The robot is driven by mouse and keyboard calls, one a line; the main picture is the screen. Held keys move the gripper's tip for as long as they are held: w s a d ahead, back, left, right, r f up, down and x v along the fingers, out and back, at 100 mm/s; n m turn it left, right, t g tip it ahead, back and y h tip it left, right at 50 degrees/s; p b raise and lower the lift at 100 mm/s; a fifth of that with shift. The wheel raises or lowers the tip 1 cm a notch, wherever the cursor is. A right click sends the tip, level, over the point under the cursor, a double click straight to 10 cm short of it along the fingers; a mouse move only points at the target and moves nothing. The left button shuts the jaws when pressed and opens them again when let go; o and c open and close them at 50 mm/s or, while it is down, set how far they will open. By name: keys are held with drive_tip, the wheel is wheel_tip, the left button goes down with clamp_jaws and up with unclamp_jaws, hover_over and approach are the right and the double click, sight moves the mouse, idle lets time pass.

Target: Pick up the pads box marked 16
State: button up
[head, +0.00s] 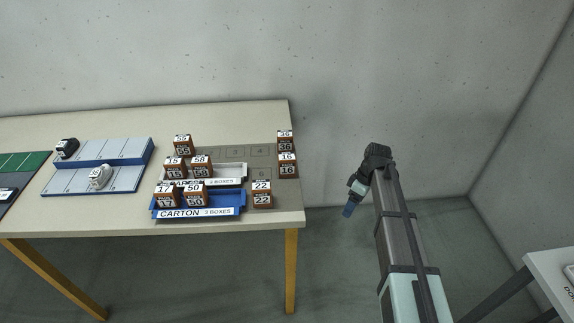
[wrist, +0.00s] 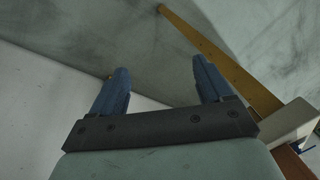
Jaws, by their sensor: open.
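The pads box marked 16 (head: 287,166) is a small brown box with white labels. It stands at the right edge of the table in the head view, just in front of the box marked 36 (head: 285,141). My gripper (head: 348,210) is off the table, to the right of the box and clear of it. In the wrist view my gripper (wrist: 162,82) shows two blue fingers held apart with nothing between them. I cannot make out the number 16 in the wrist view.
The box marked 22 (head: 262,195) stands in front and left of box 16. A blue carton tray (head: 232,205) and a white tray (head: 240,173) hold several boxes. Box 55 (head: 183,144) stands behind. The table's right edge (head: 298,190) is close to box 16.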

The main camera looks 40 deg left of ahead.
drive_tip(key=s+a+r+n, duration=0.2)
drive_tip(key=a+r+n, duration=0.3)
drive_tip(key=a+r, duration=0.9)
drive_tip(key=n+y, duration=0.1)
drive_tip(key=n, duration=0.2)
approach(287, 156)
drive_tip(key=x, duration=0.7)
drive_tip(key=shift+w+a, duration=0.1)
drive_tip(key=shift+a, duration=0.2)
drive_tip(key=shift+d+x, duration=0.2)
drive_tip(key=shift+x, duration=2.35)
drive_tip(key=shift+c, duration=0.2)
drive_tip(key=c, duration=1)
